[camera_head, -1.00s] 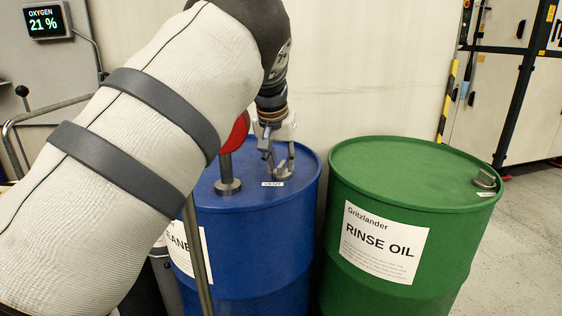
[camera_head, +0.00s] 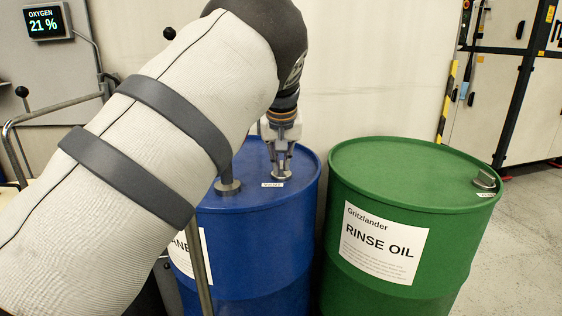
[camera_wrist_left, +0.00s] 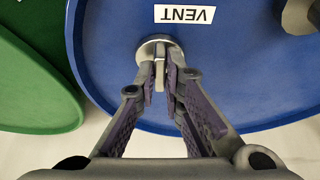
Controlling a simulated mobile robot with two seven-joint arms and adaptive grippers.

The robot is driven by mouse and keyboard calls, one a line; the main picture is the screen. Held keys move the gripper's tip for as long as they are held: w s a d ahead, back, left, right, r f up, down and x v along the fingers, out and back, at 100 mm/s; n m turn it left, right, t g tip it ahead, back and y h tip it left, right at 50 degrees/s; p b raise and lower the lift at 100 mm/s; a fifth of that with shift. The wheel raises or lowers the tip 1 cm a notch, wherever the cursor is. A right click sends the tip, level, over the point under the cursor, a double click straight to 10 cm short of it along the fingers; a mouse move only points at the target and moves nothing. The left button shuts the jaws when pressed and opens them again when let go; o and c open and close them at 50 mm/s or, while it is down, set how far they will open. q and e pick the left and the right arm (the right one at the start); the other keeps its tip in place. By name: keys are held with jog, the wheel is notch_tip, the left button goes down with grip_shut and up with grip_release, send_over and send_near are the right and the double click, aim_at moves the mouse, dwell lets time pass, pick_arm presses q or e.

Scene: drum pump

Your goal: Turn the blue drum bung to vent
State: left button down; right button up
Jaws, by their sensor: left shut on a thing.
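The blue drum (camera_head: 262,235) stands in the middle of the head view, with a small VENT label (camera_head: 273,184) on its lid. The bung (camera_wrist_left: 158,46) is a round grey disc with an upright tab, beside the VENT label in the left wrist view. My left gripper (camera_head: 281,172) points down at the bung from above, and its fingers are shut on the tab between them. In the left wrist view the gripper (camera_wrist_left: 160,75) reaches the bung from below, and the fingertips hide part of it. My right gripper is not in view.
A green drum (camera_head: 410,172) labelled RINSE OIL stands close to the right, with its own bung (camera_head: 484,180). A grey pump fitting (camera_head: 228,187) rises from the blue lid left of the gripper. A metal rail (camera_head: 50,112) is at left. Floor at right is clear.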

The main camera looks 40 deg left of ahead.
pick_arm(q)
jog(key=c, duration=1.7)
grip_release()
jog(key=v, duration=1.2)
